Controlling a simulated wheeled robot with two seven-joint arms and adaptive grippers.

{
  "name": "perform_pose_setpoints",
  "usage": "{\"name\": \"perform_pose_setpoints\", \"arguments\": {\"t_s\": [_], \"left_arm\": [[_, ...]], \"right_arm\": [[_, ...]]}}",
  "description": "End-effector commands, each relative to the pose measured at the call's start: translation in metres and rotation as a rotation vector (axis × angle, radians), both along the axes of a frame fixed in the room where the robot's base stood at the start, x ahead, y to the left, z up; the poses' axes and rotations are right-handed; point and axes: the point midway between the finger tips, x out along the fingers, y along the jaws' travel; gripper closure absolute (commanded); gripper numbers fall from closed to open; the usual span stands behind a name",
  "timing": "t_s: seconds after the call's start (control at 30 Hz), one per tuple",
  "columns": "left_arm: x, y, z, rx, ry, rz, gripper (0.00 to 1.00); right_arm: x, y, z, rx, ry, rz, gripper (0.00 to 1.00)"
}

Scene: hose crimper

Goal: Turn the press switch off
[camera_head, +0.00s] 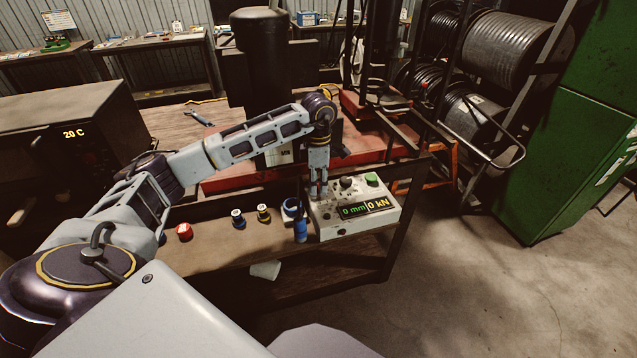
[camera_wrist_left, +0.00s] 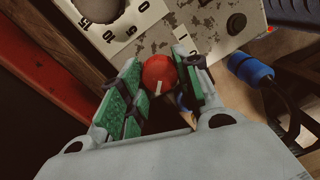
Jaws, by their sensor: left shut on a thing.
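The grey-white control box (camera_head: 335,228) stands at the right end of the workbench, with a lit display reading 0 mm and 0 kN. My left gripper (camera_head: 319,190) comes down from above onto the left side of the box. In the left wrist view my left gripper (camera_wrist_left: 158,88) is shut on the red knob, its green-padded fingers on either side. My right gripper is not in view.
A blue cylinder (camera_head: 300,230) stands close left of the box. Several small items, including a red one (camera_head: 184,231), lie further left.

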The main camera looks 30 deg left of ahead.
Motion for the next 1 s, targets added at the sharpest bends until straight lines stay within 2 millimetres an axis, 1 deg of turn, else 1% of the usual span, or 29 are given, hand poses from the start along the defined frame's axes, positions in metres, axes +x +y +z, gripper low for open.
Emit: {"name": "perform_pose_setpoints", "arguments": {"t_s": [0.3, 0.47, 0.67, 1.0], "left_arm": [[0.000, 0.000, 0.000, 0.001, -0.001, 0.025, 0.91], [0.000, 0.000, 0.000, 0.000, -0.001, 0.074, 0.91], [0.000, 0.001, 0.000, 0.001, -0.001, 0.179, 0.91], [-0.001, 0.001, 0.001, 0.001, -0.001, 0.436, 0.91]], "right_arm": [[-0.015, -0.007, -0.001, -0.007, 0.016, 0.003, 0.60], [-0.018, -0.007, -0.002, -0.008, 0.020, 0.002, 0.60], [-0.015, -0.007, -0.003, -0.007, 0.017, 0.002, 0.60], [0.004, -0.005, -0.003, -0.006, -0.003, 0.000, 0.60]]}}
